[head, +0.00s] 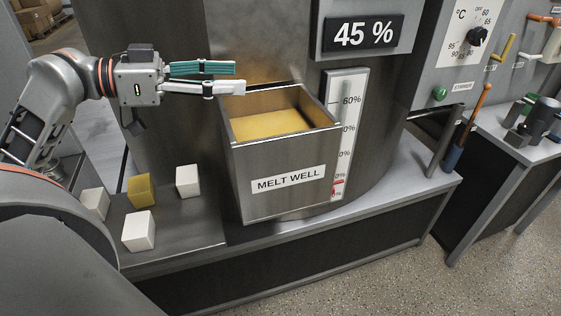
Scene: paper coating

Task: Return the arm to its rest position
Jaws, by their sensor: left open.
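My left arm comes in from the left, bent at the elbow. Its gripper (240,79) is open and empty, with its two fingers pointing right. In the picture the fingertips lie at the upper left rim of the metal box labelled MELT WELL (283,205); I cannot tell how far above or behind the rim they are. The well holds a yellow mass. My right gripper is not in view.
Left of the well, several blocks stand on the metal shelf (190,241): white ones (189,181) and a yellow one (141,190). A gauge (347,115) and a 45 % display (361,34) are right of the gripper. A tool bench (525,150) stands at right.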

